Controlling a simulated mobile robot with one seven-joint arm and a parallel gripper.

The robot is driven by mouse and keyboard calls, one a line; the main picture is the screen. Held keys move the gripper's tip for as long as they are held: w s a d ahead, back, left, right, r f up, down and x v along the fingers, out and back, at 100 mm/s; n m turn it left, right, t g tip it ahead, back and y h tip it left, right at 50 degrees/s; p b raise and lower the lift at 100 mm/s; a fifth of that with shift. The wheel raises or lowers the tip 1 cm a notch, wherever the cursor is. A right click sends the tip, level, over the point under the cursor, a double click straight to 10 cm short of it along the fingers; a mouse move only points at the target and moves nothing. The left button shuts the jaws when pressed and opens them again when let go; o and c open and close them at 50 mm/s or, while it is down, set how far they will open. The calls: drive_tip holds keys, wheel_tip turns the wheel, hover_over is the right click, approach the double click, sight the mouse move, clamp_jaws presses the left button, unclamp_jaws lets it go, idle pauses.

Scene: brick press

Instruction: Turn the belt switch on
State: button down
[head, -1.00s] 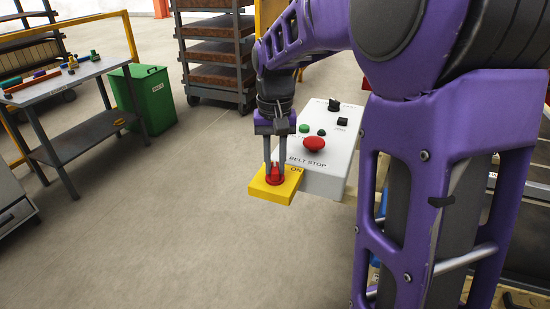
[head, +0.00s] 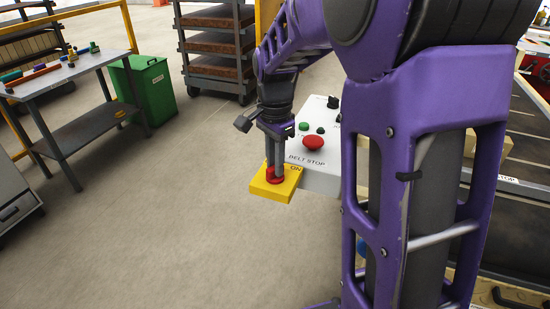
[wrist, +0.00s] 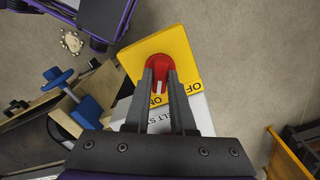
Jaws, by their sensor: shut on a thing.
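The belt switch is a red rotary knob (head: 273,178) on a yellow plate (head: 268,192), fixed to the near end of a pale control box (head: 320,181). My gripper (head: 275,172) points down from above, its fingers shut on the knob. In the wrist view the red knob (wrist: 158,64) sits between the two fingers (wrist: 160,80) on the yellow plate (wrist: 185,45). "ON" is printed by the fingers, and part of "OFF" shows at the plate's right edge. A pale mark shows low between the fingers; the knob's exact setting is partly hidden.
The box carries a red mushroom button (head: 313,143) above "BELT STOP", a green button (head: 303,126) and a black knob (head: 333,102). A workbench (head: 75,72), a green bin (head: 150,90) and a rack (head: 215,45) stand farther back. The floor left of the box is clear.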

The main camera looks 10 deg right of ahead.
drive_tip(key=shift+m+p, duration=0.45)
drive_tip(key=shift+m, duration=1.05)
drive_tip(key=c, duration=0.8)
unclamp_jaws()
drive_tip(key=shift+o, duration=0.2)
wheel_tip(320, 180, up, 18)
drive_tip(key=p, duration=0.2)
drive_tip(key=shift+f, duration=0.25)
